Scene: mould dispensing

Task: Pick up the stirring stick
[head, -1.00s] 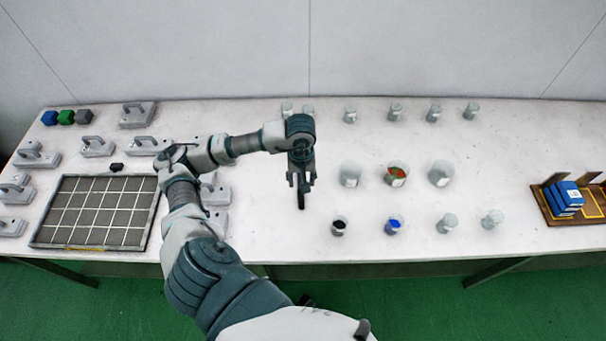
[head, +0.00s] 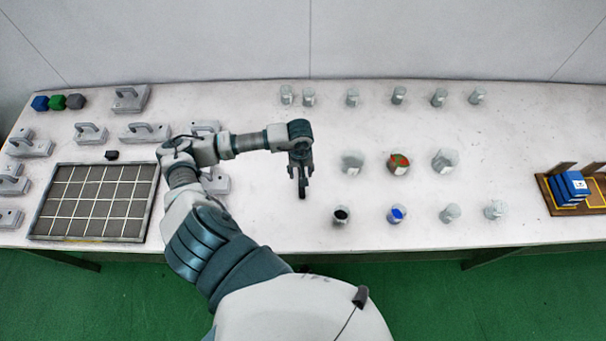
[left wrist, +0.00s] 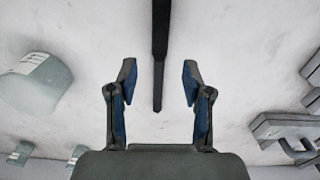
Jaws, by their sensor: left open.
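The stirring stick (left wrist: 161,40) is a thin dark bar in the left wrist view. It runs down from the top edge and ends between the two fingers. My left gripper (left wrist: 158,75) is open, with a finger on each side of the stick and a gap to both. In the head view my left gripper (head: 302,182) hangs over the middle of the white table (head: 260,220). There it hides most of the stick, and dark finger and stick are hard to tell apart. My right gripper is not in view.
Right of the gripper stand several glass beakers, including one with red contents (head: 398,163) and one with blue (head: 396,214). A gridded tray (head: 33,226) and grey handled blocks (head: 131,98) are at left. A wooden rack (head: 548,197) with blue boxes is at far right.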

